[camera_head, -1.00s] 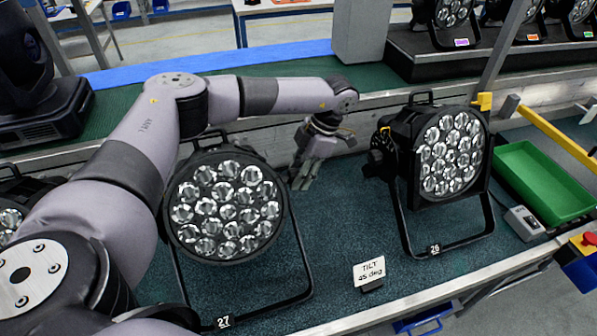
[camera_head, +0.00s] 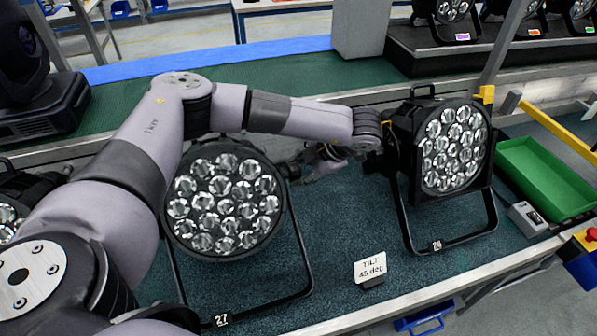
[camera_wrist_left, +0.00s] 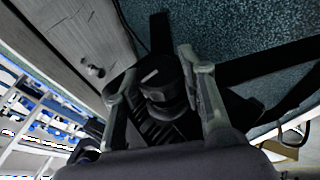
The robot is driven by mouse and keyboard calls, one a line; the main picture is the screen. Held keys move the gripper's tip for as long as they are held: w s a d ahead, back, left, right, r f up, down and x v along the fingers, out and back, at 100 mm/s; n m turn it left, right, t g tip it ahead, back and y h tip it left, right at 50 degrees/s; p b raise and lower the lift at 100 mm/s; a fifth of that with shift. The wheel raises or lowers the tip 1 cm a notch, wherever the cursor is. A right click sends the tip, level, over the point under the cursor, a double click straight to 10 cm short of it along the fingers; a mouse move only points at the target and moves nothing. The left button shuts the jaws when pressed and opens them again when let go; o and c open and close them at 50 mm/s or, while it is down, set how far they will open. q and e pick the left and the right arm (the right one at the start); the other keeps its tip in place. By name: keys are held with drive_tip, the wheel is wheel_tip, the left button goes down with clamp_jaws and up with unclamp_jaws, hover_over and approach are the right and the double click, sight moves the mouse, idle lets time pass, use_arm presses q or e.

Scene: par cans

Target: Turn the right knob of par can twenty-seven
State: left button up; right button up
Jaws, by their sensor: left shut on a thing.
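My right gripper is not in view.
Par can twenty-six (camera_head: 452,150) stands close to the right of my left wrist. A "TILT 45 deg" card (camera_head: 370,267) stands at the front of the mat. A green tray (camera_head: 545,178) and a small grey box (camera_head: 527,219) are farther right.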

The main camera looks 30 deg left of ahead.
use_arm(q)
drive_tip(key=shift+d+f+t+y+b, duration=0.15)
drive_tip(key=shift+t+y+b, duration=0.4)
drive_tip(key=shift+y, duration=0.25)
drive_tip(key=shift+n+y, duration=0.3)
drive_tip(key=shift+y, duration=0.2)
drive_tip(key=shift+s, duration=0.1)
drive_tip(key=shift+t, duration=0.25)
drive_tip(key=o, duration=1.2)
drive_tip(key=v, duration=1.2)
